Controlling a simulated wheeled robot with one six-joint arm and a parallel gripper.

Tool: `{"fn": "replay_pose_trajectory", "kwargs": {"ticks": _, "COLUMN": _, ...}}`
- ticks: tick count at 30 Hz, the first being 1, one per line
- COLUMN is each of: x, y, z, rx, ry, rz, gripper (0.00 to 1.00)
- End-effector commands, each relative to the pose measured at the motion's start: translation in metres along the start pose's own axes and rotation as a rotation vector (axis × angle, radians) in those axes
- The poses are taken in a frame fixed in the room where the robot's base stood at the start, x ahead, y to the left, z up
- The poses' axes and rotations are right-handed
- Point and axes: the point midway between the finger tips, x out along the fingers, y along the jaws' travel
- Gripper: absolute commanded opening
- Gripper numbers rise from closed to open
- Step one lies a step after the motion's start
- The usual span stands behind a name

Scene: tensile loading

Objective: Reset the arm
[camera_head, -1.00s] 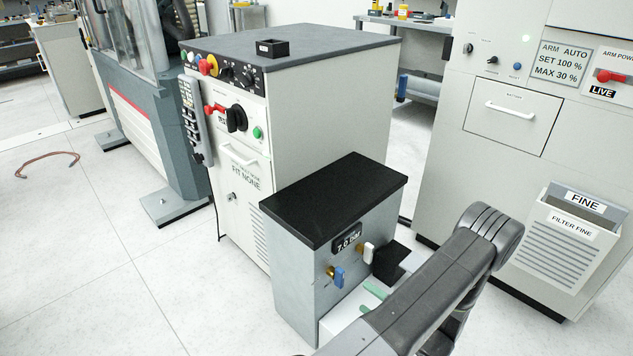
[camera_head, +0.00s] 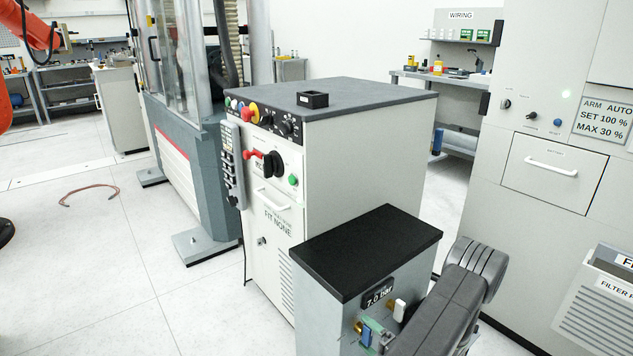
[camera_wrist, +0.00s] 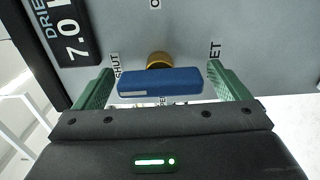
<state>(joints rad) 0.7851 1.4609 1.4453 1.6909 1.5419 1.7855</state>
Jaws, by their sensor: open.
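The orange robot arm (camera_head: 38,28) shows only in part at the top left edge in the head view. My gripper (camera_wrist: 160,68) is open at a grey, black-topped box. Its green fingers stand on either side of a blue valve handle (camera_wrist: 160,83), which lies crosswise in the wrist view on a brass stem. I cannot tell whether they touch it. "SHUT" shows left of the handle; the label below it is partly hidden.
The box's display (camera_head: 378,293) reads 7.0 bar, and a white handle (camera_head: 400,310) sits beside it. Behind stands a cabinet (camera_head: 345,145) with a red switch (camera_head: 254,153) and "FIT NONE". A brown hose loop (camera_head: 90,194) lies on open floor.

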Motion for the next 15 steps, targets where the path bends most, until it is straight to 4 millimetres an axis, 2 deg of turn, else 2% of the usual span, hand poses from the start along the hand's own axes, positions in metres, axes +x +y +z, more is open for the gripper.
{"fn": "replay_pose_trajectory", "kwargs": {"ticks": 8, "x": -0.006, "y": 0.000, "z": 0.001, "rx": 0.012, "ry": -0.002, "rz": 0.000, "gripper": 0.95}}
{"fn": "replay_pose_trajectory", "kwargs": {"ticks": 15, "x": -0.042, "y": 0.001, "z": 0.001, "rx": 0.011, "ry": -0.005, "rz": 0.000, "gripper": 0.95}}
